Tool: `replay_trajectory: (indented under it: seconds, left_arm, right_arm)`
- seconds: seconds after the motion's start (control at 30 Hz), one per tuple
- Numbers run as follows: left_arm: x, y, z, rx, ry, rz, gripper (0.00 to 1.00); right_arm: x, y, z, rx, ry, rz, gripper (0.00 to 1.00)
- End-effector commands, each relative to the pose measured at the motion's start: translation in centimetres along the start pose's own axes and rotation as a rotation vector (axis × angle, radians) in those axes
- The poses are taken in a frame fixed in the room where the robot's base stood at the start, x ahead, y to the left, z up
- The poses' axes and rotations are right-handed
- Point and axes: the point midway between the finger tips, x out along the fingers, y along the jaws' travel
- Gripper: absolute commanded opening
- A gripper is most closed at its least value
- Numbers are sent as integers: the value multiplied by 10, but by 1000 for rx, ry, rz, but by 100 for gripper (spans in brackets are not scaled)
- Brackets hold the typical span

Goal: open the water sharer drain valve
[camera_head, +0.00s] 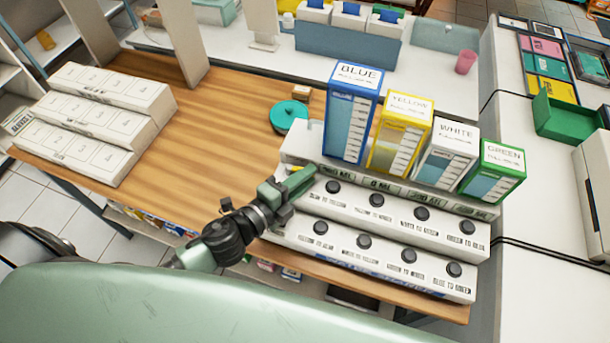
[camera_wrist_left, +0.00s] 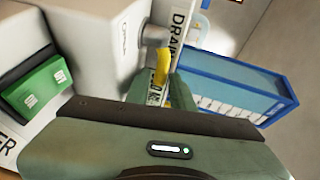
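The water sharer (camera_head: 380,215) is a white stepped unit with several black knobs and BLUE, YELLOW, WHITE and GREEN containers on its back. My left gripper (camera_head: 302,183) is at its left end, beside the 300 ML label. In the left wrist view, a yellow valve lever (camera_wrist_left: 162,76) hangs by a grey metal pipe (camera_wrist_left: 153,35) next to a DRAIN label (camera_wrist_left: 178,22). My left gripper (camera_wrist_left: 160,92) has its green fingers apart, with the lever between or just beyond them; contact cannot be told. My right gripper is not in view.
A teal round object (camera_head: 289,116) lies on the wooden table (camera_head: 215,125) behind the gripper. White stepped boxes (camera_head: 95,120) stand at the left. A blue container (camera_head: 350,115) rises close to the gripper. The table's middle is clear. In the wrist view, a green switch (camera_wrist_left: 40,87) is at left.

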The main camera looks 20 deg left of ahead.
Motion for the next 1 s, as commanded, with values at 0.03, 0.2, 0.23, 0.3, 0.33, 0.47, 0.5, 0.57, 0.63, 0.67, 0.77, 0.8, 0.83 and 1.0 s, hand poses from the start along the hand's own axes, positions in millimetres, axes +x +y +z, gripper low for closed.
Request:
replay_trajectory:
  seconds: [0.03, 0.2, 0.23, 0.3, 0.33, 0.47, 0.5, 0.57, 0.63, 0.67, 0.77, 0.8, 0.83, 1.0]
  left_arm:
    - [0, 0, 0, 0, 0, 0, 23]
    - [0, 0, 0, 0, 0, 0, 1]
    - [0, 0, 0, -1, 0, 0, 0]
    - [0, 0, 0, -1, 0, 0, 0]
    - [0, 0, 0, -1, 0, 0, 0]
    - [-1, 0, 0, 1, 5, 1, 0]
    - [-1, 1, 0, 2, 10, 1, 0]
    - [-2, 1, 0, 4, 22, 2, 0]
    - [-3, 1, 1, 9, 42, 5, 0]
    - [-3, 1, 1, 12, 55, 5, 0]
    - [-6, 2, 2, 22, 105, 10, 0]
    - [-7, 2, 2, 29, 131, 12, 0]
    - [-8, 2, 2, 32, 153, 14, 0]
    - [-15, 5, 5, 61, 294, 25, 0]
  right_arm:
    - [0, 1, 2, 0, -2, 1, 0]
    - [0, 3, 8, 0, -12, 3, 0]
    - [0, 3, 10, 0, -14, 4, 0]
    - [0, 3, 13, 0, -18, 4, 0]
    - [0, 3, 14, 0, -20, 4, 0]
    - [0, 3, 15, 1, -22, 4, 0]
    - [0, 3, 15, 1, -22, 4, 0]
    - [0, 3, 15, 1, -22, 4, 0]
    - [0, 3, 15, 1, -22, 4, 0]
    - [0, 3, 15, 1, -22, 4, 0]
    - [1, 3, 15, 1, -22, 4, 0]
    - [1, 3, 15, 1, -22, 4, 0]
    - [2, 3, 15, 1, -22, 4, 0]
    - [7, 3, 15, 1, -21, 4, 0]
